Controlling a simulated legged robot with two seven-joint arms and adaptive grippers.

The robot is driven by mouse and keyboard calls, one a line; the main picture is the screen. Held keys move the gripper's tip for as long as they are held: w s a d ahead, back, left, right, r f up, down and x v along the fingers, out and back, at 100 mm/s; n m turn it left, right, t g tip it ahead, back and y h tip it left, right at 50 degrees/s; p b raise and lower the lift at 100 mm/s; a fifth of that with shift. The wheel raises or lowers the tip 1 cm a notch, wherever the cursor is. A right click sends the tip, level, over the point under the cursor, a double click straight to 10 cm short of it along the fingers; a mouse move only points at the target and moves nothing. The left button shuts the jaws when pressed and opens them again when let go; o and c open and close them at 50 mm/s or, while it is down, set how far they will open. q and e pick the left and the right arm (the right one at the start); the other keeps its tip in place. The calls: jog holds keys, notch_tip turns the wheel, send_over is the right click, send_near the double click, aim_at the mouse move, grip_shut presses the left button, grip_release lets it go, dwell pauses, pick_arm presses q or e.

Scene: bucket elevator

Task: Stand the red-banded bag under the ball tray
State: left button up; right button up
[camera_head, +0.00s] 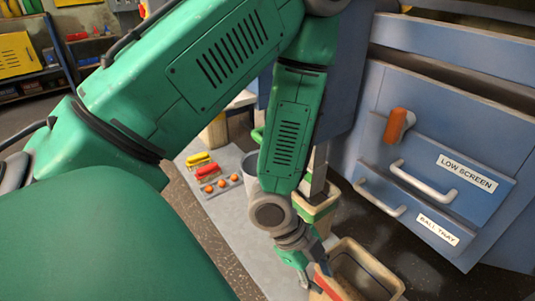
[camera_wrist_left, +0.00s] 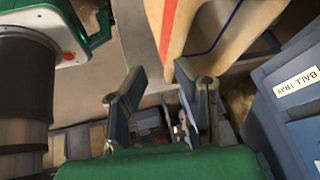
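The tan red-banded bag (camera_head: 378,266) stands open-topped at the bottom of the head view, its lower part cut off by the frame edge. In the left wrist view the bag (camera_wrist_left: 225,30) fills the top, with a red stripe and a blue line. My left gripper (camera_head: 308,268) is at the bag's near left side. In the wrist view my left gripper (camera_wrist_left: 160,95) has its two fingers apart, the right one close to the bag's edge; contact is unclear. The ball tray (camera_head: 415,222) is a labelled blue drawer front with a handle, right of the bag. My right gripper is not in view.
A tan, green-rimmed container (camera_head: 318,207) stands behind my forearm. A grey platform (camera_head: 235,215) holds red and yellow items and orange balls. Dark floor shows right of the bag.

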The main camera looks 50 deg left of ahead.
pick_arm(q)
jog(key=s+a+f+n+g+y, duration=0.2)
jog(key=s+a+f+n+y, duration=0.3)
jog(key=s+f+n, duration=0.6)
jog(key=s+a+n, duration=0.1)
jog(key=a+n, duration=0.1)
jog(key=n, duration=0.2)
jog(key=shift+a+f+g+y, duration=0.25)
jog(key=shift+g+y, duration=0.05)
jog(key=shift+r+p, duration=0.3)
